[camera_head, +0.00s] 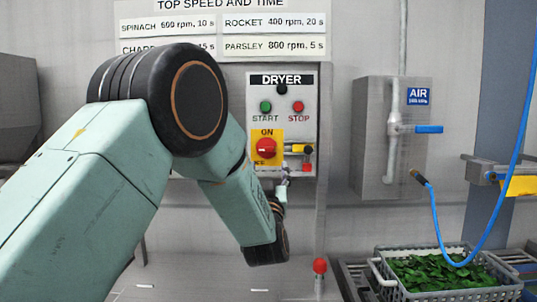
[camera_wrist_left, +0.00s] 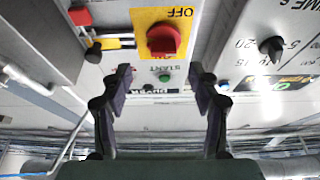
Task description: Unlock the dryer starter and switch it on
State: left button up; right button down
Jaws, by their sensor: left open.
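The dryer starter is a grey panel marked DRYER (camera_head: 281,80) in the head view. It has a red rotary switch (camera_head: 266,148) on a yellow ON/OFF plate (camera_head: 277,136), also seen in the left wrist view, where the switch (camera_wrist_left: 164,40) appears upside down. Right of the plate are a yellow bar with black parts (camera_head: 297,149) and a red piece (camera_head: 307,167) below it. A green START button (camera_head: 266,106) and red STOP button (camera_head: 298,106) sit above. My left gripper (camera_head: 283,178) is open and empty, just below the panel's controls. My right gripper is not in view.
An air pipe with a blue-handled valve (camera_head: 428,129) is right of the panel. A blue hose (camera_head: 440,235) hangs above a crate of greens (camera_head: 379,274). A red-topped post (camera_head: 320,266) stands below the panel. My left arm covers the view's left.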

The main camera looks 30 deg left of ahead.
aim_at(266, 150)
pick_arm(q)
jog(key=shift+w+a+r, duration=0.85)
jog(key=shift+a+r, duration=0.25)
jog(key=w, duration=0.3)
jog(key=shift+w+a+r, duration=0.25)
jog(key=shift+w, duration=0.05)
jog(key=shift+w+a+r, duration=0.1)
jog(key=shift+w, duration=0.05)
jog(key=shift+s+a+r, duration=0.3)
jog(key=shift+r, duration=0.05)
jog(key=shift+w+d+f, duration=0.2)
jog(key=shift+w+f, duration=0.05)
jog(key=shift+w, duration=0.2)
jog(key=shift+c, duration=1.2)
jog(key=shift+s+a+r, duration=0.1)
jog(key=shift+s+a, duration=0.05)
jog(key=shift+s, duration=0.1)
jog(key=c, duration=0.4)
jog(key=shift+p, duration=0.3)
jog(key=c, duration=0.5)
